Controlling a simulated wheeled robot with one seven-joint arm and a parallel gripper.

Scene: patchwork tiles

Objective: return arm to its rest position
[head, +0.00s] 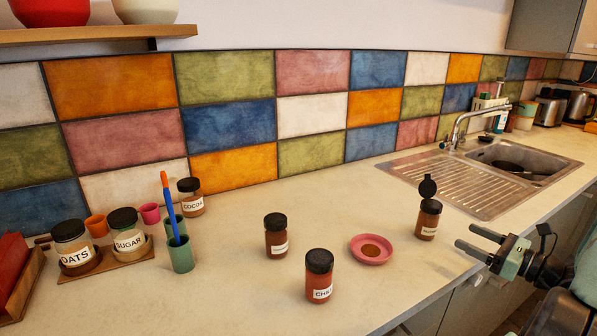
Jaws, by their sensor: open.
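My gripper (464,237) is at the right of the head view, its two grey fingers apart and pointing left, with nothing between them. It is over or just off the counter's front edge; its exact height is hard to tell. A spice jar with a raised black lid (429,220) stands upright to the left of the fingertips, apart from them. A pink saucer (358,255) with brown powder on it lies left of that jar. My arm runs out of view at the lower right.
A chili jar (319,277) and another dark-lidded jar (276,236) stand left of the saucer. Oats (73,247), sugar (125,233) and cocoa (190,197) jars and green cups (181,255) are further left. A sink (487,172) with a tap is behind my gripper.

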